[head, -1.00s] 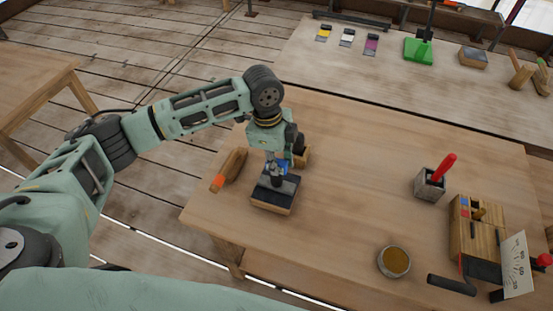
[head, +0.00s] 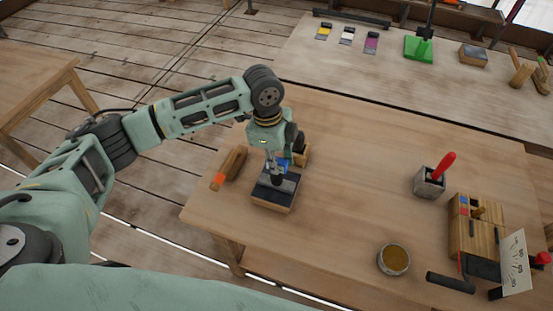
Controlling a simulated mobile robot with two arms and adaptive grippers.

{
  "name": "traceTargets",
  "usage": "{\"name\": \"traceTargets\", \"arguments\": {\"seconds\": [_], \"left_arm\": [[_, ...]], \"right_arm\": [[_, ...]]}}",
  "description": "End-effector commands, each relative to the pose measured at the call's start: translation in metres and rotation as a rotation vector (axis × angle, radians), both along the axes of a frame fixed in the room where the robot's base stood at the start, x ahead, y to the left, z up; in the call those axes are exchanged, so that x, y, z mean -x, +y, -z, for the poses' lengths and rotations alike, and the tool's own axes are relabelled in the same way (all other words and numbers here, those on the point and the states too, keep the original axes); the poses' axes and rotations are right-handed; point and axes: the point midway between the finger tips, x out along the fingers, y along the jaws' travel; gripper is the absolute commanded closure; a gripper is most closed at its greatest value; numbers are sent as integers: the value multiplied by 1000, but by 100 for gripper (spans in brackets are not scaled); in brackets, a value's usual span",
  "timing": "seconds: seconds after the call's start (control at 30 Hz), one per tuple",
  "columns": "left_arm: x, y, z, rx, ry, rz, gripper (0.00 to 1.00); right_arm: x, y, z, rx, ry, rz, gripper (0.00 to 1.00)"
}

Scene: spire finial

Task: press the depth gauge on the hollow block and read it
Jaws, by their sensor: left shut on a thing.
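My left gripper (head: 277,174) points down over a small wooden block with a dark top (head: 275,193) near the table's left front edge. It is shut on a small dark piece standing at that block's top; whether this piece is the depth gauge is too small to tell. A bit of blue shows beside the fingers. The block's opening, if it has one, is hidden under the gripper, and I cannot read any gauge marking there. My right gripper is not in view.
Left of the block lies a brown piece with an orange end (head: 229,168). A round tin (head: 394,260), a grey holder with a red handle (head: 430,182), a wooden fixture (head: 475,228) and a white scale card (head: 516,263) stand to the right. The table's middle is clear.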

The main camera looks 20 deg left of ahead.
Motion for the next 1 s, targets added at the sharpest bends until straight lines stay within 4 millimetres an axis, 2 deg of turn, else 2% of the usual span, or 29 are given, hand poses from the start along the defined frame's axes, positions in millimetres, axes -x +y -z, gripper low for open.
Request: {"name": "traceTargets", "arguments": {"seconds": [1.0], "left_arm": [[0,0,1,1,0,1,100]], "right_arm": [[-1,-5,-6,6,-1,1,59]]}}
